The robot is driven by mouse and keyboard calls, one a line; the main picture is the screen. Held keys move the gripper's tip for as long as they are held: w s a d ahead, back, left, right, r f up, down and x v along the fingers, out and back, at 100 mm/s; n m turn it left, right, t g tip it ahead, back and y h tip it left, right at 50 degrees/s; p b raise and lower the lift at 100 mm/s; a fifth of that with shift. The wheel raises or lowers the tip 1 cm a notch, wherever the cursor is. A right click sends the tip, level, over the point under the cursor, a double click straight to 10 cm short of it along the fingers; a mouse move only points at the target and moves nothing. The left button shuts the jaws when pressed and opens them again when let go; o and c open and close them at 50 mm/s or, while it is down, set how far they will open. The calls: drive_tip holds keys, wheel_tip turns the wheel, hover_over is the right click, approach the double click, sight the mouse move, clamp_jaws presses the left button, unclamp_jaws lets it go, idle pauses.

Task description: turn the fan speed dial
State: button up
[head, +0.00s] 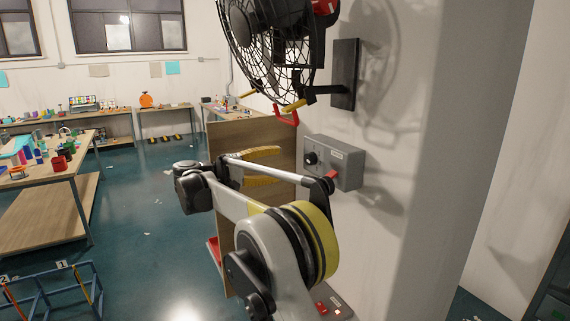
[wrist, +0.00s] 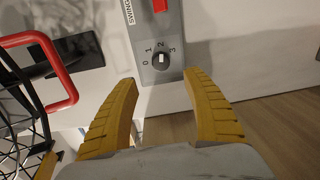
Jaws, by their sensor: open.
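The fan speed dial (wrist: 161,59) is a small dark knob with a white mark, ringed by the numbers 0 to 3, on a grey control box (wrist: 148,30). The mark points up, roughly between 1 and 2. In the head view the dial (head: 311,158) sits on the left of the box's front. My gripper (wrist: 161,76) is open and empty. Its two yellow fingers point at the box, with the tips to either side of the dial's lower edge; contact is not visible. The gripper (head: 282,165) also shows left of the box in the head view, partly behind my arm.
A black wall fan (head: 275,45) hangs above the box, its cage and a red handle (wrist: 65,85) left of my fingers. A red switch (wrist: 160,5) lies by the dial. A wooden panel (head: 225,140) stands behind my gripper. Workbenches stand farther left, with open floor between.

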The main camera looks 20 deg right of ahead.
idle(0.3)
drive_tip(key=s+d+f+y+b, duration=0.35)
drive_tip(key=s+f+b, duration=0.3)
drive_tip(key=s, duration=0.25)
drive_tip(key=s+d+f+y+b, duration=0.2)
drive_tip(key=s+f+y+b, duration=0.3)
drive_tip(key=s+f, duration=0.25)
drive_tip(key=s+a+f+m+t+y+b, duration=0.1)
drive_tip(key=s+a+f+y+b, duration=0.1)
drive_tip(key=s+f, duration=0.6)
drive_tip(key=s+a+f+t+y+b, duration=0.1)
drive_tip(key=s+a+f+y+b, duration=0.2)
drive_tip(key=s+f+b, duration=0.3)
drive_tip(key=s+a+f+m+t+y+b, duration=0.1)
drive_tip(key=s+a+f+y+b, duration=0.2)
drive_tip(key=s+f, duration=0.9)
drive_tip(key=shift+a+f+m+t+b, duration=0.35)
drive_tip(key=shift+a+b, duration=0.4)
drive_tip(key=shift+a, duration=0.35)
drive_tip(key=shift+y, duration=0.25)
